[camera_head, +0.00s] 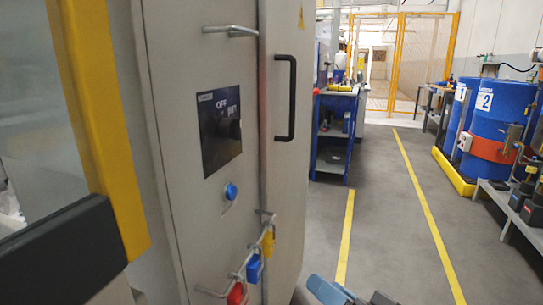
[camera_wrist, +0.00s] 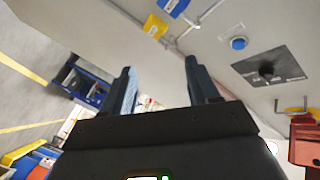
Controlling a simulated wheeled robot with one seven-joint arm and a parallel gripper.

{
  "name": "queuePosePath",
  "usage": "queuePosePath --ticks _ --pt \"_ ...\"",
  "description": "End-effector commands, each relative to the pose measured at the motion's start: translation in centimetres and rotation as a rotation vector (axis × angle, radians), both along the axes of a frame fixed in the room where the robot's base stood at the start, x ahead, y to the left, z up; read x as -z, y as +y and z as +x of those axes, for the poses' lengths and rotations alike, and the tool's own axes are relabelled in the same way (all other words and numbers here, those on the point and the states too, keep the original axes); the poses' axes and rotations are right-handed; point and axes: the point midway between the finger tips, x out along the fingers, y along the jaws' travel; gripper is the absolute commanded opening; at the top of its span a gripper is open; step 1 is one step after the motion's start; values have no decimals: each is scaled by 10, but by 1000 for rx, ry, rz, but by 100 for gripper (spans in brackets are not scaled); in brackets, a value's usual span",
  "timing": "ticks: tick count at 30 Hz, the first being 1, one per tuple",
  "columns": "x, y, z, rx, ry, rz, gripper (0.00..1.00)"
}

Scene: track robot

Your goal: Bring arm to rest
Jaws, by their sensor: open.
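My gripper (camera_wrist: 158,66) shows in the wrist view with its two dark blue-grey fingers spread apart and nothing between them. Its black body fills the bottom of that view. In the head view, only a blue-grey piece and a dark piece show at the bottom edge, and I cannot tell which part of my arm they are. A grey cabinet (camera_head: 190,60) stands close at left in the head view. Its dark switch panel (camera_head: 219,125) and blue button (camera_head: 231,191) also show in the wrist view, as panel (camera_wrist: 268,68) and button (camera_wrist: 238,43).
A red padlock (camera_head: 236,294), a blue padlock (camera_head: 254,268) and a yellow padlock (camera_head: 268,242) hang on the cabinet's bar. A black door handle (camera_head: 287,98) sticks out. Grey floor (camera_head: 385,215) is open ahead, between a blue workbench (camera_head: 335,130) and blue drums (camera_head: 498,115).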

Motion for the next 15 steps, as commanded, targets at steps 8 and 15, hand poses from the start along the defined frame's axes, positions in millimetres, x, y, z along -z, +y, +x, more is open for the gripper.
queuePosePath --ticks 8,15 --pt "76 -41 -87 232 67 -132 60" --pt "104 -74 -172 376 81 -289 60"
